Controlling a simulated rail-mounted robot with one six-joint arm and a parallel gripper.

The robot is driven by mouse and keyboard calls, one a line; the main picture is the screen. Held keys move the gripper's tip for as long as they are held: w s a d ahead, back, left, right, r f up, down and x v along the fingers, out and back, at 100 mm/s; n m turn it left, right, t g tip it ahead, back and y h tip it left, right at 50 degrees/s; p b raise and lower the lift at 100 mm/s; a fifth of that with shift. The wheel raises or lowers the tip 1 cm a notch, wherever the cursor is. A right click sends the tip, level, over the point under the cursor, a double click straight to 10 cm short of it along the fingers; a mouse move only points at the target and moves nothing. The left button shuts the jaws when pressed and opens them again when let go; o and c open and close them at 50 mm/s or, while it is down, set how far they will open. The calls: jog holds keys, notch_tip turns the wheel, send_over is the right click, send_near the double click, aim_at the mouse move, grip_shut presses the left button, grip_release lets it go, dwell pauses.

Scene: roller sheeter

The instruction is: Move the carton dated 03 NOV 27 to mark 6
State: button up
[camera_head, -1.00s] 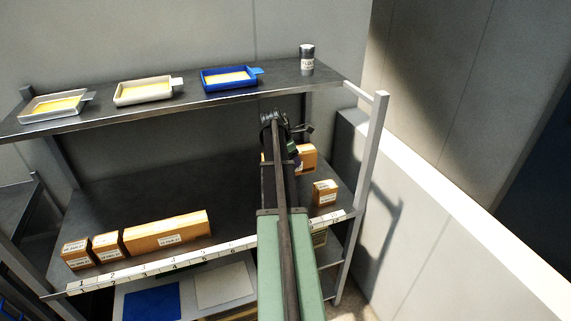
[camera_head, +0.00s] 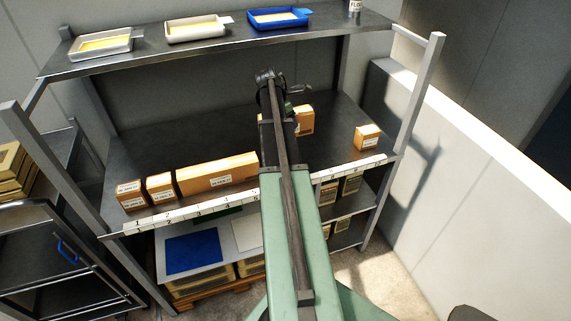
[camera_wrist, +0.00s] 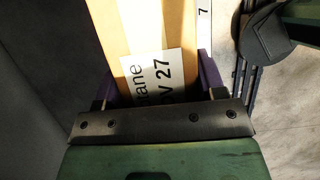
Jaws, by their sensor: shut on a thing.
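My gripper (camera_wrist: 156,82) is shut on a brown carton (camera_wrist: 112,35) in the wrist view, with a purple finger on each side. The carton's white label shows part of a word ending "tane" and "OV 27"; the rest of the date is hidden. In the head view my arm hides most of the gripper, and the carton (camera_head: 305,120) shows just right of the arm, above or on the back of the middle shelf; I cannot tell if it touches. The number strip (camera_head: 190,212) runs along the shelf's front edge; my arm covers mark 6. A "7" shows in the wrist view.
Two small cartons (camera_head: 130,195) (camera_head: 160,187) and a long carton (camera_head: 217,174) stand at the front left of the shelf. Another small carton (camera_head: 367,138) stands at the right. Trays (camera_head: 278,18) sit on the upper shelf (camera_head: 345,22); a post (camera_head: 418,95) stands right.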

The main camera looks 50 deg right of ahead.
notch_tip(320, 180, down, 16)
jog(key=b, duration=1.4)
jog(key=shift+f, duration=0.25)
jog(key=shift+r+p, duration=0.3)
jog(key=shift+p, duration=0.05)
jog(key=shift+f, duration=0.2)
jog(key=o, duration=1.1)
jog(key=shift+r, duration=0.15)
